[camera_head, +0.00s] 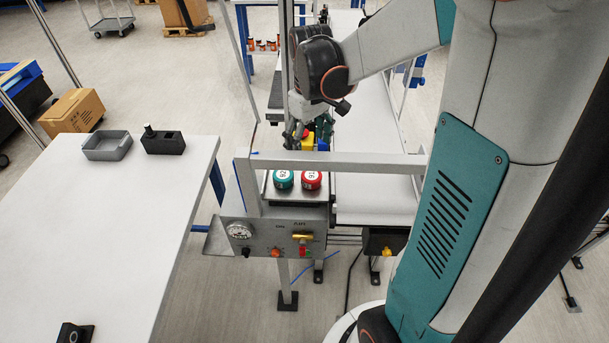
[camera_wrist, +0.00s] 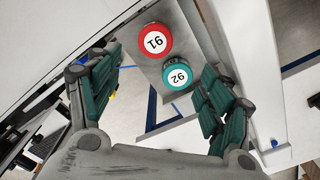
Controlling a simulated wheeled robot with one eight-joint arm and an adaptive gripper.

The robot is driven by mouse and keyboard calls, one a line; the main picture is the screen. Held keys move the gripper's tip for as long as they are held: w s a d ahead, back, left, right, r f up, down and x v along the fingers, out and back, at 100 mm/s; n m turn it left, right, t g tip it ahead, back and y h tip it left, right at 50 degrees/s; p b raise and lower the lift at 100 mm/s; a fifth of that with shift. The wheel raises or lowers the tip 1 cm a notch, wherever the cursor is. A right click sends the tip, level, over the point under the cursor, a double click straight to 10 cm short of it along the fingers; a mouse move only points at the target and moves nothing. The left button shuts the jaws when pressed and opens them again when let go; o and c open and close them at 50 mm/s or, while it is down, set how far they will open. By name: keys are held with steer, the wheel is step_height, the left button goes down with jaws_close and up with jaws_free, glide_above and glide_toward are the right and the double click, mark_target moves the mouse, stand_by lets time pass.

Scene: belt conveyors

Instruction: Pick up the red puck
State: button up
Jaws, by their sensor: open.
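The red puck (camera_head: 312,179) has a white label marked 91 and sits on the small grey platform behind the control panel, right of the teal puck (camera_head: 283,179). In the wrist view the red puck (camera_wrist: 154,41) lies above the teal puck (camera_wrist: 179,76), which is marked 92. The pucks are close together. My gripper (camera_head: 304,135) is above and behind the pucks in the head view, apart from them. In the wrist view my gripper (camera_wrist: 158,95) is open, its teal-padded fingers spread wide with nothing between them.
A grey frame bar (camera_head: 340,162) crosses just behind the pucks. The control panel (camera_head: 272,237) with knobs is in front. A white table (camera_head: 120,220) at left holds a grey tray (camera_head: 107,146) and a black holder (camera_head: 163,143). A white conveyor belt (camera_head: 370,140) runs at right.

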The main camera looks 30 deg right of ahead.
steer(key=b, duration=0.1)
glide_above(312, 175)
steer(key=f, duration=0.6)
steer(key=shift+w+a, duration=0.15)
steer(key=shift+a, duration=0.25)
steer(key=f, duration=0.1)
steer(key=f+b, duration=0.1)
steer(key=f, duration=0.1)
steer(key=d+f, duration=0.1)
steer(key=f, duration=0.1)
steer(key=shift+f, duration=0.15)
steer(key=shift+a+f+b, duration=0.1)
steer(key=shift+f+b, duration=0.2)
steer(key=shift+f, duration=0.05)
steer(key=c, duration=1.2)
